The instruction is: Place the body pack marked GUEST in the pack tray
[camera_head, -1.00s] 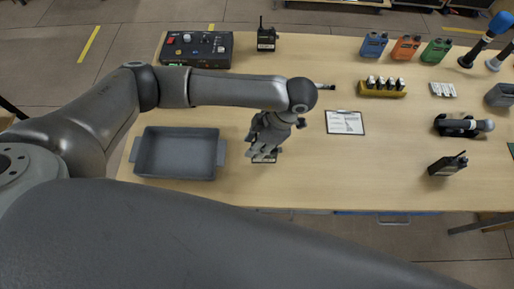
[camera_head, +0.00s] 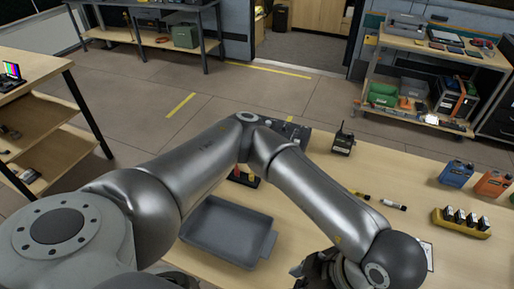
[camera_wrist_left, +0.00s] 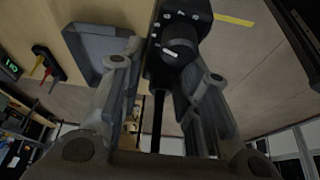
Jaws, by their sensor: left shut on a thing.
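The pack tray (camera_head: 228,232) is an empty grey tray on the table, left of my left gripper (camera_head: 322,272) in the head view. My forearm and the frame's bottom edge hide much of this gripper there. In the left wrist view my left gripper (camera_wrist_left: 160,75) is shut on a black body pack (camera_wrist_left: 182,40), with its thin antenna (camera_wrist_left: 157,122) between the fingers. I cannot read a marking on it. The tray (camera_wrist_left: 90,52) shows beside the pack in that view, apart from it. Another black body pack (camera_head: 343,140) stands at the table's back edge, its label too small to read. My right gripper is not in view.
A black mixer (camera_head: 290,131) sits at the back, partly behind my arm. Marker pens (camera_head: 393,204), a yellow battery holder (camera_head: 461,222), a blue pack (camera_head: 456,173) and an orange pack (camera_head: 492,184) lie to the right. A clipboard (camera_head: 428,256) is partly hidden by my wrist.

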